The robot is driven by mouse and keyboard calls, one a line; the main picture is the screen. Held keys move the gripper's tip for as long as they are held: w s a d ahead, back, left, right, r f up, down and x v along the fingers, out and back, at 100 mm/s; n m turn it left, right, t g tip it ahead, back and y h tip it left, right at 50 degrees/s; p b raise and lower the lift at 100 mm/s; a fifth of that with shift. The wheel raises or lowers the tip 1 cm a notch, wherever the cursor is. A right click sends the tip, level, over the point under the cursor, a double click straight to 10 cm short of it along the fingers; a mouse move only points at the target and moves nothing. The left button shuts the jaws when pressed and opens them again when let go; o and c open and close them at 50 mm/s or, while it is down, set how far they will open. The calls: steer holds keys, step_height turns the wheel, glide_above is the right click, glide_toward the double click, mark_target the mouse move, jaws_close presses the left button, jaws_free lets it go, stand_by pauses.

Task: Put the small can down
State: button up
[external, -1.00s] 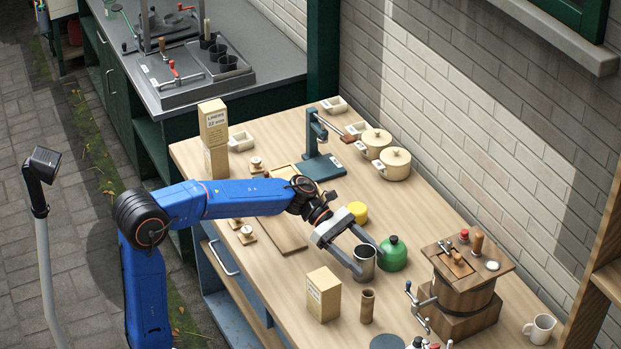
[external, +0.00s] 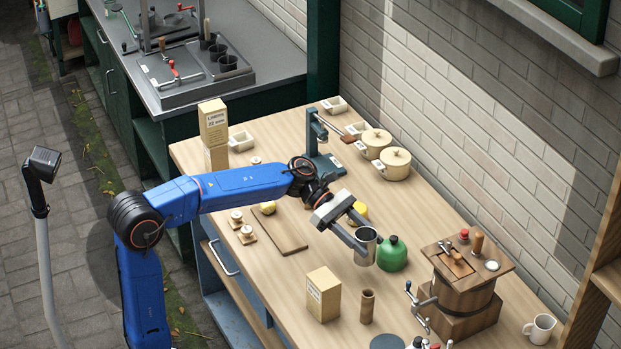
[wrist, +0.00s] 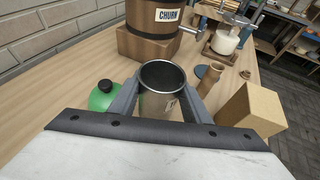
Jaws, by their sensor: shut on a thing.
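The small can (external: 366,250) is a shiny metal cylinder, open at the top and upright. My gripper (external: 359,242) is shut on it, with one finger on each side. In the wrist view the can (wrist: 162,92) sits between the two fingers (wrist: 163,98), and its dark inside and a small label show. The can appears to be a little above the wooden table, but its base is partly hidden by the fingers, so I cannot tell the exact gap.
A green round container (external: 392,256) stands close to the can's right. A yellow object (external: 359,212) is behind it. A cardboard box (external: 324,295) and a brown cylinder (external: 367,306) stand in front. The wooden churn (external: 463,290) is farther right.

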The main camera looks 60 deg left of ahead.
step_height(320, 180, up, 3)
steer(key=shift+w+d+r, duration=0.1)
steer(key=shift+r, duration=0.05)
steer(key=w+d+n+t+y, duration=0.3)
steer(key=w+d+n+t, duration=0.1)
steer(key=w+d, duration=0.65)
steer(key=f, duration=0.9)
steer(key=shift+s+d+f, duration=0.15)
steer(key=shift+s+d, duration=0.15)
steer(key=shift+s, duration=0.1)
steer(key=shift+f, duration=0.1)
steer(key=o, duration=0.9)
